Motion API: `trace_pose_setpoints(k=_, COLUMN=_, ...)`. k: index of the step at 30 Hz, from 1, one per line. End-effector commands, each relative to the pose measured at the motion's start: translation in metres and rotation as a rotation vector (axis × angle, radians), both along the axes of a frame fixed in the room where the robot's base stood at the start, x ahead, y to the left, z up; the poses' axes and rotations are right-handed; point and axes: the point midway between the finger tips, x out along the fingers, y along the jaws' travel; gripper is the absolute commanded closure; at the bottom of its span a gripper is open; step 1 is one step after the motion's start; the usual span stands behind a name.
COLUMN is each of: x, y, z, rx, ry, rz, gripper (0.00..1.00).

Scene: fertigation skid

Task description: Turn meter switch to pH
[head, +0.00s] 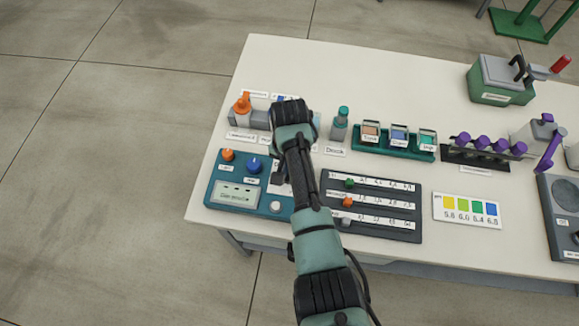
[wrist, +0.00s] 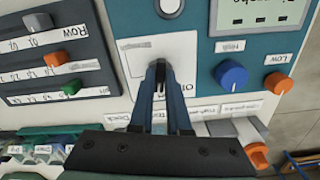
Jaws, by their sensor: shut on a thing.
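The blue-green meter (head: 212,197) sits at the table's left front corner, with a display (head: 237,195), an orange knob (head: 228,154) and a blue knob (head: 254,165). Its switch plate (wrist: 180,48) is pale with small labels, partly covered in the wrist view. My gripper (wrist: 160,68) reaches down onto this plate with its fingers close together, shut on the meter switch. The switch is hidden between the fingers, so its position cannot be read. In the head view my arm covers much of the gripper (head: 279,184).
A dark slider panel (head: 385,205) lies right of the meter. Behind stand an orange-capped item (head: 242,104), a teal bottle (head: 340,124) and a teal rack (head: 395,152). A colour chart (head: 468,210) lies further right. The table's left edge is close to the meter.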

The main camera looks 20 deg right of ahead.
Motion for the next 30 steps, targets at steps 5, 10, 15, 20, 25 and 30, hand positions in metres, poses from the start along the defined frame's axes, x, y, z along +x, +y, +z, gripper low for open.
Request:
trace_pose_setpoints(k=5, x=0.0015, y=-0.0007, z=0.0017, rx=-0.002, ry=-0.005, rz=-0.04, gripper=1.0)
trace_pose_setpoints(k=10, x=0.0018, y=-0.0011, z=0.0015, rx=-0.003, ry=-0.006, rz=-0.054, gripper=1.0)
trace_pose_setpoints(k=15, x=0.0019, y=-0.0014, z=0.0016, rx=-0.004, ry=-0.006, rz=-0.055, gripper=1.0)
trace_pose_setpoints(k=20, x=0.0021, y=-0.0015, z=0.0018, rx=-0.004, ry=-0.006, rz=-0.054, gripper=0.83)
trace_pose_setpoints(k=25, x=0.0015, y=-0.0011, z=0.0013, rx=-0.002, ry=-0.005, rz=-0.053, gripper=0.55)
trace_pose_setpoints(k=30, x=0.0009, y=-0.0007, z=0.0007, rx=-0.002, ry=-0.003, rz=-0.053, gripper=0.55)
